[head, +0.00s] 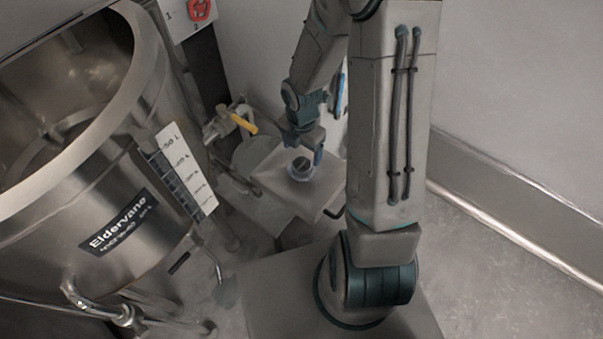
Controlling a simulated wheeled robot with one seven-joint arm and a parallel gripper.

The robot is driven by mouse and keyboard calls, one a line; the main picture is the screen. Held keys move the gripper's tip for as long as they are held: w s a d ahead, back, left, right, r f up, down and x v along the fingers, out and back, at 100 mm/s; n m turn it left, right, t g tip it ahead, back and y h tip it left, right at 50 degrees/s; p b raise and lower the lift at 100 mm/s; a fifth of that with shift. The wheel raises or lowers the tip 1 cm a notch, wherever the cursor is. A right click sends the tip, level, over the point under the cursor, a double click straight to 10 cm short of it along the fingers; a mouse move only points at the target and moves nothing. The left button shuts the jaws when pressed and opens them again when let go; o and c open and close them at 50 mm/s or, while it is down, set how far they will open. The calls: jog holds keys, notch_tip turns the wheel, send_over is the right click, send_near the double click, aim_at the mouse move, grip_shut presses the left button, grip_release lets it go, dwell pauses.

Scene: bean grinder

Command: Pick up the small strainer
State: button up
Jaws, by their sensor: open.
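A small round thing with a dark middle and a pale bluish rim, which looks like the small strainer (301,171), sits on a small grey table (268,178). It is small in the picture, so its mesh and any handle cannot be made out. My gripper (304,152) points down just above and behind it, with one finger near its upper right edge. The jaws are open and nothing shows held between them. Whether a finger touches the strainer cannot be told.
A large steel vessel (120,205) with a litre scale fills the left. A tap with a yellow handle (243,124) is left of the table. A red knob (200,9) is on the panel above. Open floor (520,270) lies at the right, along a wall.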

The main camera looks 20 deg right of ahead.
aim_at(302, 162)
jog(key=f+b, duration=0.2)
jog(key=f, duration=0.5)
jog(key=shift+w, duration=0.2)
jog(key=shift+d, duration=0.1)
jog(key=c, duration=1.4)
jog(key=shift+o, duration=0.2)
jog(key=shift+r, duration=0.1)
